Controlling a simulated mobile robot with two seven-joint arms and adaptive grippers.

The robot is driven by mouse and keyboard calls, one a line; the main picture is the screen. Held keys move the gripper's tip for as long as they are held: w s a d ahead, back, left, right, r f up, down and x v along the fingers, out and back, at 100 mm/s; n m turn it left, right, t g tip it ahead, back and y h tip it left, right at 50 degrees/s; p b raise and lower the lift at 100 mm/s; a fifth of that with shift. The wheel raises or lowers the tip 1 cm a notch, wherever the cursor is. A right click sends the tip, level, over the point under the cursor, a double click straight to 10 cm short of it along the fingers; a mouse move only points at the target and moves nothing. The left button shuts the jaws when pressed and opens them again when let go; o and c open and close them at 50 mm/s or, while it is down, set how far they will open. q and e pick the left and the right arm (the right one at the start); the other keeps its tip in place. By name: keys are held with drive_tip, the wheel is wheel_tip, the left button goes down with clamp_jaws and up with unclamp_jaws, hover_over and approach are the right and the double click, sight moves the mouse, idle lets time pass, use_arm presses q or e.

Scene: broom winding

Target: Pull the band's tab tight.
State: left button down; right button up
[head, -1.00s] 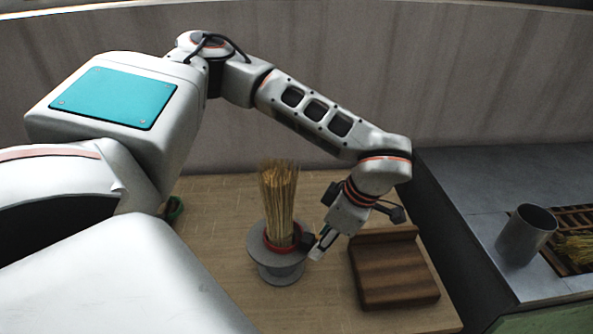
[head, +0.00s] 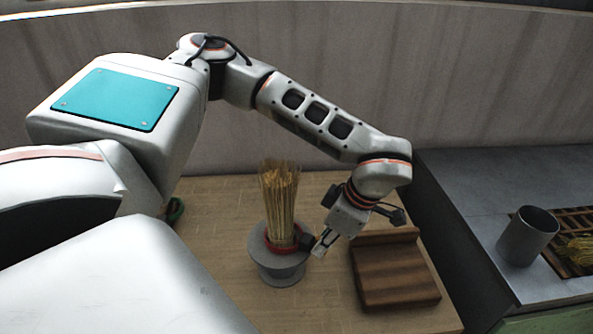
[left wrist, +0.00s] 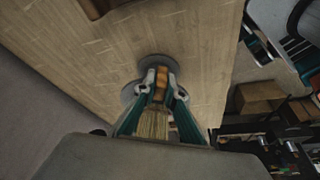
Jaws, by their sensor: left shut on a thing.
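A bundle of straw (head: 280,205) stands upright on a round grey stand (head: 277,272). A red band (head: 270,246) goes around its lower part, with a dark piece (head: 306,240) on the band's right side. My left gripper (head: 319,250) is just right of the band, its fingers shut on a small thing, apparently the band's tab. The tab is too small to make out in the head view. In the left wrist view the teal fingers (left wrist: 160,85) close around an orange-brown piece; straw (left wrist: 153,124) shows between them. My right gripper is not in view.
A brown wooden block (head: 395,275) with a raised back lies right of the gripper. A green ring-like thing (head: 175,211) is at the table's left. A metal cup (head: 527,237) and a slatted tray (head: 572,222) with straw stand on the grey counter at right.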

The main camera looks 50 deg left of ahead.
use_arm(q)
drive_tip(key=shift+d, duration=0.15)
drive_tip(key=shift+w+d, duration=0.2)
drive_tip(key=shift+d, duration=0.1)
drive_tip(key=shift+w+d, duration=0.2)
drive_tip(key=shift+d, duration=0.45)
drive_tip(key=shift+w+d, duration=0.15)
drive_tip(key=shift+d, duration=0.15)
drive_tip(key=shift+w+d, duration=0.25)
drive_tip(key=shift+d, duration=0.4)
drive_tip(key=shift+w+d, duration=0.2)
drive_tip(key=shift+d, duration=0.4)
drive_tip(key=c, duration=1.7)
unclamp_jaws()
